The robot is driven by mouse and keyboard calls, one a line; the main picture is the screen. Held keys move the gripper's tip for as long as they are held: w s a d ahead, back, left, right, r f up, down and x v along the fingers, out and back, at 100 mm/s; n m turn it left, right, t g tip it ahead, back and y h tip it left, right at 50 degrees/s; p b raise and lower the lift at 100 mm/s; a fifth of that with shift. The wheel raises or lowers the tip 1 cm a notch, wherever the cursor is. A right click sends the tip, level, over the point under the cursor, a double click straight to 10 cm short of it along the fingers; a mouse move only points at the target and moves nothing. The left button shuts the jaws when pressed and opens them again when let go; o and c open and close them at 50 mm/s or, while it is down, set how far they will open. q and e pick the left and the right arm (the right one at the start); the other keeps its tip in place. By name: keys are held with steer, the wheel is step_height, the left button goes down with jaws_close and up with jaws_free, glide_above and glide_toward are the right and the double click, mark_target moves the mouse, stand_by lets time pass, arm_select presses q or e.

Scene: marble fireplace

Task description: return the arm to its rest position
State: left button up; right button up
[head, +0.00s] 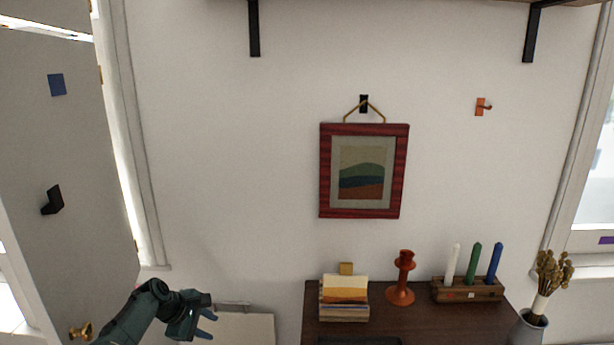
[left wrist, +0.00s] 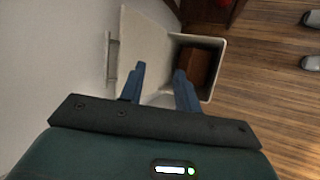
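My left arm (head: 135,316) comes in at the lower left of the head view, bent at the elbow. Its left gripper (head: 207,325) is at the bottom of that view, left of the dark wooden table and over a pale box-like piece. In the left wrist view the left gripper (left wrist: 158,78) shows two blue fingers standing apart, with nothing between them. The pale piece (left wrist: 147,45) with a bar handle lies beyond the fingers there. My right arm and gripper do not show in either view.
A dark table (head: 410,320) bears a card box (head: 343,308), an orange candlestick (head: 402,280) and a candle holder (head: 468,290). A red-framed picture (head: 326,170) hangs on the wall. An open door panel (head: 65,150) stands left of my arm. A vase (head: 528,328) is at right.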

arm_select(q)
steer(key=s+d+f+m+g+y, duration=0.15)
steer(key=s+f+m, duration=0.3)
steer(key=s, duration=0.55)
steer(key=s+f+m+y, duration=0.2)
steer(key=s+f+m, duration=0.3)
steer(key=s, duration=0.5)
steer(key=s+d+r+m+y, duration=0.1)
steer(key=s+r+m, duration=0.3)
steer(key=s+r, duration=0.5)
steer(key=s+d+r+m, duration=0.1)
steer(key=s+r+m, duration=0.3)
steer(key=s, duration=0.9)
steer(key=w+d+f+m+t+h, duration=0.1)
steer(key=w+d+f+t+h, duration=0.2)
steer(key=w+d+f+t, duration=0.3)
steer(key=shift+d+f+t, duration=0.5)
steer(key=shift+t, duration=0.15)
steer(key=shift+a, duration=0.2)
